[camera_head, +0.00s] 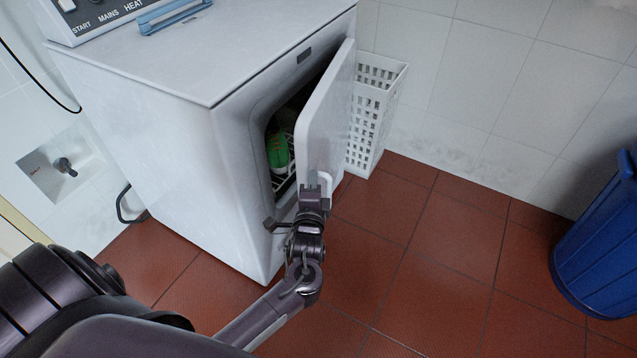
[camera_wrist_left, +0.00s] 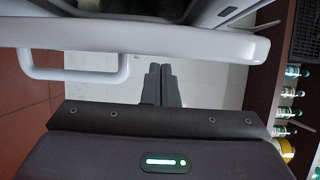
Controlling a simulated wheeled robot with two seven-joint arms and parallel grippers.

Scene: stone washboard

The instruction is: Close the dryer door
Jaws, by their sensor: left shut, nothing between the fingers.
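The white dryer (camera_head: 165,150) stands at the left of the head view. Its door (camera_head: 327,115) is partly open, hinged on the far side, with a dark gap into the drum. A green item (camera_head: 277,152) shows inside on a white rack. My left gripper (camera_head: 314,190) is at the lower near part of the door, fingers together and empty. In the left wrist view the shut fingers (camera_wrist_left: 160,75) point at the door edge (camera_wrist_left: 140,38), and the door handle (camera_wrist_left: 75,73) is to their left. Whether the fingers touch the door, I cannot tell. My right gripper is not in view.
A white slatted basket (camera_head: 372,115) stands behind the door by the tiled wall. A blue bin (camera_head: 600,245) is at the right. The red tiled floor (camera_head: 430,260) between is clear. A blue-grey object (camera_head: 172,16) lies on the dryer top. Several bottles (camera_wrist_left: 287,110) show at the wrist view's right.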

